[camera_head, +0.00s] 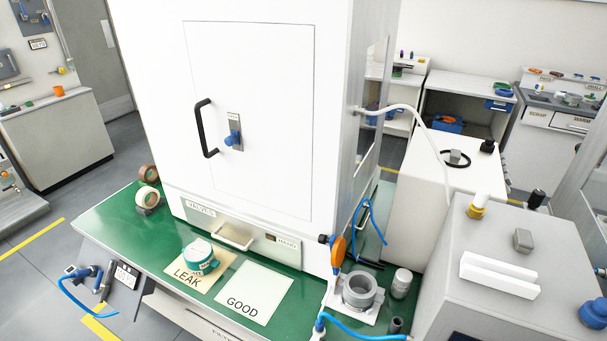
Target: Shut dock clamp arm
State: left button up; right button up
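A grey ring-shaped dock (372,299) sits on a white base plate at the front right of the green bench. An orange lever (338,251), which looks like the dock's clamp arm, stands upright behind and left of the ring. It points up beside the cabinet's lower right corner. The ring's middle looks empty. A blue hose (362,334) runs from a fitting at the dock's front left. Neither of my grippers shows in the head view.
A white cabinet (270,110) with a black handle fills the centre. A teal-and-white round part (201,258) sits on the LEAK card; the GOOD card (254,294) is bare. A white-capped jar (401,283) stands just right of the dock. A grey machine (500,230) is farther right.

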aim_at(336, 245)
jog(key=j+z, duration=0.15)
jog(key=z, duration=0.75)
jog(key=j+z, duration=1)
jog(key=j, duration=0.45)
jog(key=k+j+z, duration=0.15)
jog(key=j, duration=0.35)
jog(key=i+j, duration=0.2)
jog(key=j, duration=0.2)
jog(key=k+l+z, duration=0.15)
jog(key=l, duration=0.2)
jog(key=k+j, duration=0.05)
